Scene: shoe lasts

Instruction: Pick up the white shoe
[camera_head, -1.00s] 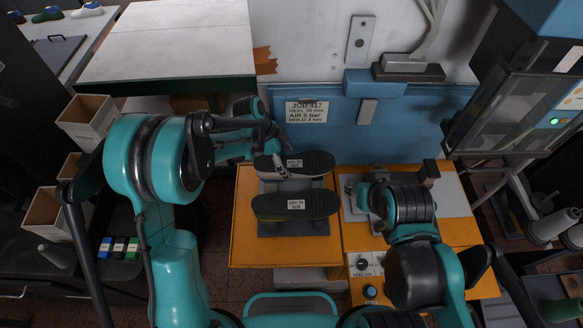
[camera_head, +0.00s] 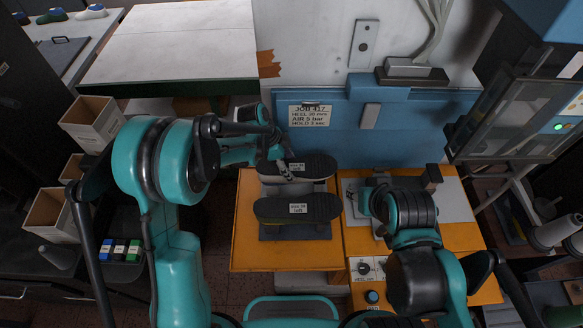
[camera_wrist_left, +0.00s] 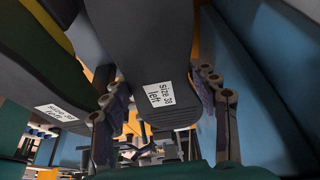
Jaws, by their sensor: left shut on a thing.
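Two shoes sit soles up, side by side, on stands on the orange bench. The far one, with a pale side and a dark sole, I take as the white shoe (camera_head: 312,167); its sole (camera_wrist_left: 150,50) also shows in the left wrist view, labelled "size 38 left". The nearer shoe (camera_head: 305,208) has a dark sole and label; its green and yellow side shows in the left wrist view. My left gripper (camera_head: 283,171) is shut on the white shoe's left end, one finger on each side (camera_wrist_left: 163,85). My right gripper (camera_head: 373,196) is over the right plate, its fingers mostly hidden.
The orange bench (camera_head: 252,245) has control knobs (camera_head: 366,268) at the front right. A blue panel (camera_head: 395,135) with a job sign (camera_head: 309,115) stands behind. A dark machine (camera_head: 510,115) is at the right. A pale table (camera_head: 170,40) and open boxes (camera_head: 93,120) are at the left.

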